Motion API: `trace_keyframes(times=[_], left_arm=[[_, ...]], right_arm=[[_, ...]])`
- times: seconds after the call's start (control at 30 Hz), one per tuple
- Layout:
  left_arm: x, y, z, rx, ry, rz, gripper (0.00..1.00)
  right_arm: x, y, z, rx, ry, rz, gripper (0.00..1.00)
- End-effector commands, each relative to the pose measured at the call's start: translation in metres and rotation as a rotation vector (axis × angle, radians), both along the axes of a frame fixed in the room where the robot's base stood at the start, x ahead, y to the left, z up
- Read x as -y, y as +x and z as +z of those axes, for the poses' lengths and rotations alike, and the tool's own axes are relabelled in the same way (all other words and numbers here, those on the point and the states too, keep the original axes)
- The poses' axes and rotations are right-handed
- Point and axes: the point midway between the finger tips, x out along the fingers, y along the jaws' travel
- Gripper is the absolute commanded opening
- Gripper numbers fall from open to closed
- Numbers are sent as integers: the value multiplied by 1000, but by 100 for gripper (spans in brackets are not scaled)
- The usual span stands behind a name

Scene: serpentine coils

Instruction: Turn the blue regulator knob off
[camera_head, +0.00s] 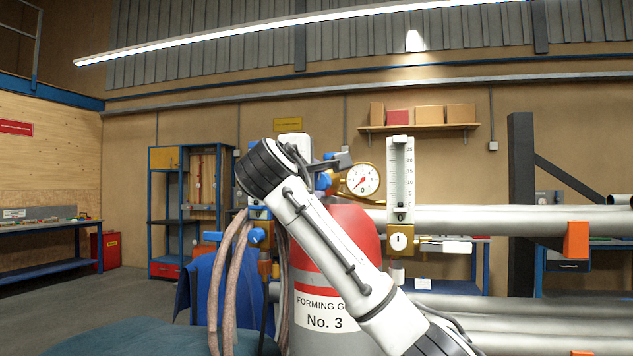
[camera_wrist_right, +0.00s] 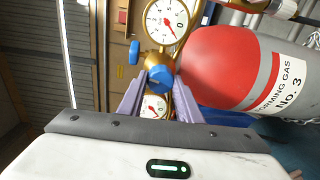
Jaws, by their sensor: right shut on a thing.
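The blue regulator knob (camera_wrist_right: 160,78) is on the front of a brass regulator body (camera_wrist_right: 154,62) in the right wrist view. My right gripper (camera_wrist_right: 159,88) has its two pale fingers on either side of this knob and is shut on it. In the head view my right gripper (camera_head: 335,163) is at the regulator above the red-topped gas cylinder (camera_head: 355,226); a blue knob (camera_head: 323,181) shows beside it. The cylinder reads "FORMING GAS No. 3". My left gripper is not in view.
A round gauge (camera_head: 363,180) sits right of the regulator, near an upright flow tube (camera_head: 400,180). Brown hoses (camera_head: 220,285) hang at left. Other blue knobs (camera_head: 257,235) are lower down. Large pipes (camera_head: 500,220) run to the right.

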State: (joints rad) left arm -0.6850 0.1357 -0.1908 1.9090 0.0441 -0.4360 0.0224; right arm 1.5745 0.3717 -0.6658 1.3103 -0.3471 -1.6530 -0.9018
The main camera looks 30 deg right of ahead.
Motion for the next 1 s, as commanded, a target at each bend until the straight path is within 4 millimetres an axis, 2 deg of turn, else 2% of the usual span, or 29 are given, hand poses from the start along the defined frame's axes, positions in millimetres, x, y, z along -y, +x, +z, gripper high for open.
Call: trace_keyframes(times=[0.4,1.0], left_arm=[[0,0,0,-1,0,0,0],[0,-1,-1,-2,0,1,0]], right_arm=[[-2,1,-2,-160,-134,3,9],[-2,1,-2,-188,-156,3,9]])
